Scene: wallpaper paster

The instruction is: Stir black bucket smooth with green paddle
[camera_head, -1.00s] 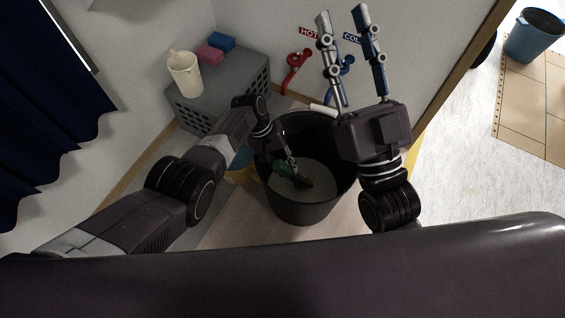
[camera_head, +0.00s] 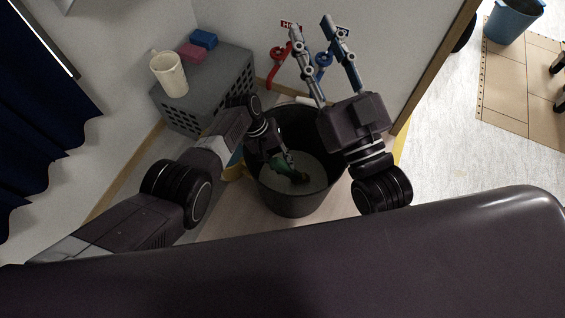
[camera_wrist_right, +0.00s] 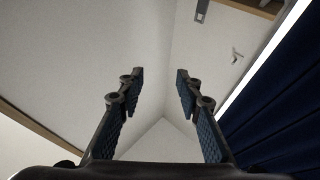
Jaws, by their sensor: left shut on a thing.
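The black bucket (camera_head: 293,203) stands on the floor in the middle of the head view, with a pale grey-green mix (camera_head: 312,177) inside. The green paddle (camera_head: 282,166) is inside the bucket, its lower end in the mix. My left gripper (camera_head: 277,155) reaches down into the bucket and is shut on the paddle; its fingers are partly hidden by its wrist. My right gripper (camera_head: 312,58) is raised above the bucket's right side, pointing up, open and empty. In the right wrist view its two fingers (camera_wrist_right: 159,85) stand apart with nothing between them.
Red (camera_head: 277,70) and blue (camera_head: 320,66) taps are on the wall. A yellow object (camera_head: 234,170) sits left of the bucket. A blue bucket (camera_head: 513,20) stands far right.

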